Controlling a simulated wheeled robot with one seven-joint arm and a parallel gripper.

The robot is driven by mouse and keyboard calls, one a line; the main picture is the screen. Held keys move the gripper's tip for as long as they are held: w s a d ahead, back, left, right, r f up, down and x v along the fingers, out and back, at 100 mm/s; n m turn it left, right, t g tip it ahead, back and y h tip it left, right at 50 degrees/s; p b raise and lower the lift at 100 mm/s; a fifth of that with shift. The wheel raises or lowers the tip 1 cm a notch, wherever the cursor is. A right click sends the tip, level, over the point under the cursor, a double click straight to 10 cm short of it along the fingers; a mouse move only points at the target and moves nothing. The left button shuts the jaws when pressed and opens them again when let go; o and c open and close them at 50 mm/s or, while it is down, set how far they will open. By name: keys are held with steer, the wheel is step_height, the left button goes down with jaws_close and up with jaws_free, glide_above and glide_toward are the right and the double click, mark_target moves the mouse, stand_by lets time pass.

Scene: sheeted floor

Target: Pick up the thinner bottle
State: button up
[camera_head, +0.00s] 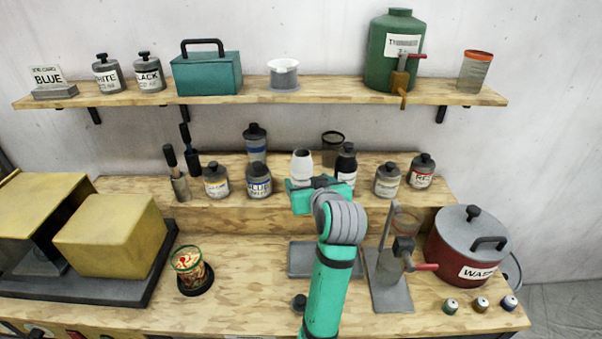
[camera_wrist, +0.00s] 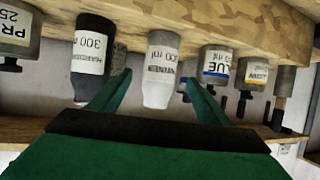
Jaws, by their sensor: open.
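A white bottle (camera_head: 302,164) stands on the middle shelf, directly ahead of my gripper (camera_head: 314,186). In the wrist view, which is upside down, this white bottle (camera_wrist: 161,62) has a grey body and a "300 ml" label; the rest of its wording is too small to read. My gripper (camera_wrist: 158,82) is open, one finger on each side of the white bottle, with visible gaps. A black bottle (camera_wrist: 95,55), also marked 300, stands beside it outside the fingers; it also shows in the head view (camera_head: 346,164). My gripper partly hides the white bottle's base in the head view.
Blue (camera_head: 258,181), yellowish-labelled (camera_head: 387,181) and red (camera_head: 421,171) paint jars share the middle shelf. A green tank (camera_head: 391,58) stands on the upper shelf. A grey stand (camera_head: 390,280) and a red pot (camera_head: 465,250) sit to the right below.

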mark_target(302, 173)
steer(key=x, duration=0.8)
steer(key=shift+w, duration=0.15)
steer(key=shift+r, duration=0.1)
steer(key=c, duration=1.5)
